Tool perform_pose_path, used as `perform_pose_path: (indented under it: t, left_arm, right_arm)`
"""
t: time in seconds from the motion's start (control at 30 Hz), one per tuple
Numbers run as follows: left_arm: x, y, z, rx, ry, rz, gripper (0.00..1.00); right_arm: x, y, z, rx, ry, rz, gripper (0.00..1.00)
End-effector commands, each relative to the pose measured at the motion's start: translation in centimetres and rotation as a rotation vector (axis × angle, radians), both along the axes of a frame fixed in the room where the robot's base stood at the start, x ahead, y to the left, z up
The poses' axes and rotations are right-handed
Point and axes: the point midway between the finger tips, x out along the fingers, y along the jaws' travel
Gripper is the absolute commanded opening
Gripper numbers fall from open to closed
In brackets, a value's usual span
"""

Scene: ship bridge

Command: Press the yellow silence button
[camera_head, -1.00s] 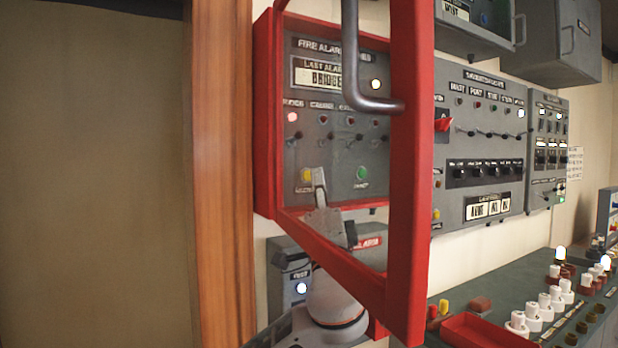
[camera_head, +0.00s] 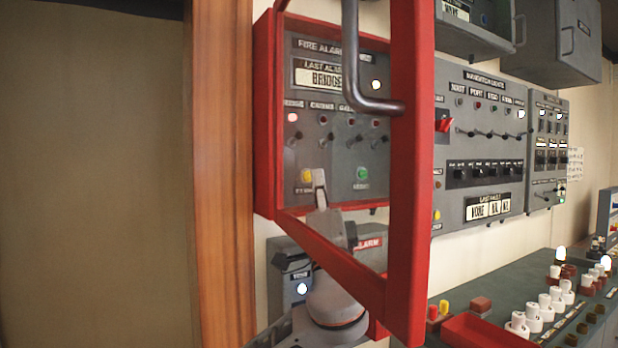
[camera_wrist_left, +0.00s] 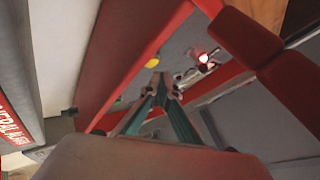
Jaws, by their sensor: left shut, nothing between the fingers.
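The yellow silence button (camera_head: 307,175) is at the lower left of the grey fire alarm panel (camera_head: 330,150), beside a green button (camera_head: 362,173). It also shows in the left wrist view as a yellow dot (camera_wrist_left: 154,62), just beyond my fingertips. My left gripper (camera_head: 319,173) is shut and empty. Its tip points up, close to the right of the yellow button in the head view. A gap to the button seems to remain in the wrist view, but I cannot tell how wide. My right gripper is not in view.
The red door frame (camera_head: 408,180) with its grey handle (camera_head: 352,60) stands open in front of the panel. A grey alarm box (camera_head: 290,255) sits below. To the right are another switch panel (camera_head: 480,140) and a console (camera_head: 560,300) with several white knobs.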

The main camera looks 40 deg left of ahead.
Motion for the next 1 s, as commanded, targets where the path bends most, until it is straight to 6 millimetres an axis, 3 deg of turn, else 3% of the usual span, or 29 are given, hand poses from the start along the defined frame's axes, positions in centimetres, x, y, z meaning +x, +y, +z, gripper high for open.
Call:
perform_pose_path:
  t: [1.0]
  left_arm:
    - [0.4,0.92,-0.02,0.0,0.0,0.0,0.0]
  right_arm:
    - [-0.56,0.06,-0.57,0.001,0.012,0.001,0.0]
